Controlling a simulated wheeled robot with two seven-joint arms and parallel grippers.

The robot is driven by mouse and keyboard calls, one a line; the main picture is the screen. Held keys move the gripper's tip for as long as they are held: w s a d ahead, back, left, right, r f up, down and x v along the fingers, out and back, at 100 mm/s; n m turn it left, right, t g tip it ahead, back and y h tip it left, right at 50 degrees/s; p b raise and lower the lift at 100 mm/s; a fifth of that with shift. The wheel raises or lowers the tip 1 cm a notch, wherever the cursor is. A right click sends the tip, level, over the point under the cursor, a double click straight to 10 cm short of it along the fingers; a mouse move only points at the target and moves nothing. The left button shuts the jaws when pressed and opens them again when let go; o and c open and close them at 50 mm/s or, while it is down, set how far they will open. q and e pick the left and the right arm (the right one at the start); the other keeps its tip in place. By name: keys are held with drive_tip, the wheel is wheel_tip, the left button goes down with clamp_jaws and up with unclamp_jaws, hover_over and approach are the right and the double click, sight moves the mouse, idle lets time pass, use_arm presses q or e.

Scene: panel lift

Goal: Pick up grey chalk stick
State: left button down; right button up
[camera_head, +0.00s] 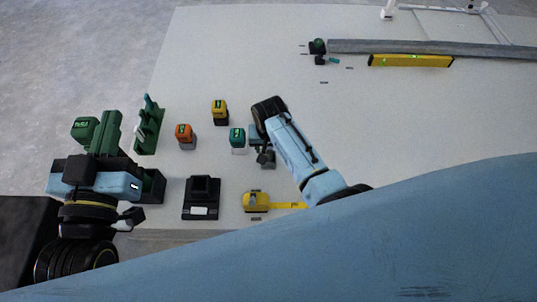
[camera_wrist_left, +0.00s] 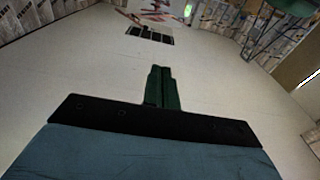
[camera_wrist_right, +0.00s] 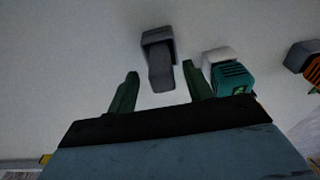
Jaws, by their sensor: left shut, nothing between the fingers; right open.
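A grey block-like piece (camera_wrist_right: 160,70), which looks like the grey chalk stick, stands on the pale table in the right wrist view. Its narrower part points toward my right gripper (camera_wrist_right: 160,72). The green fingers are open, one on each side of its near end, with visible gaps. In the head view the grey piece (camera_head: 268,158) is mostly hidden by my right gripper (camera_head: 264,153).
A teal-and-white piece (camera_head: 237,139) stands close beside my right gripper. Yellow (camera_head: 219,108) and orange (camera_head: 184,134) pieces, a green rack (camera_head: 150,128), a black stand (camera_head: 201,196) and a yellow tape measure (camera_head: 256,201) are nearby. A yellow level (camera_head: 410,61) lies far right.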

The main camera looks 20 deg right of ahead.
drive_tip(key=shift+w+f+b, duration=0.2)
drive_tip(key=shift+f+b, duration=0.65)
drive_tip(key=shift+f, duration=0.25)
use_arm(q)
wheel_tip(320, 180, up, 6)
drive_tip(key=s+t+h, duration=0.1)
drive_tip(key=s+t, duration=0.1)
drive_tip(key=t, duration=0.3)
drive_tip(key=shift+s+r+h+b, duration=0.2)
drive_tip(key=shift+h+b, duration=0.1)
drive_tip(key=shift+h, duration=0.1)
use_arm(e)
drive_tip(key=shift+f, duration=0.4)
use_arm(q)
drive_tip(key=shift+d, duration=0.1)
use_arm(e)
drive_tip(key=c, duration=1)
drive_tip(key=shift+o, duration=0.2)
use_arm(q)
drive_tip(key=shift+w, duration=0.1)
use_arm(e)
drive_tip(key=shift+r, duration=0.15)
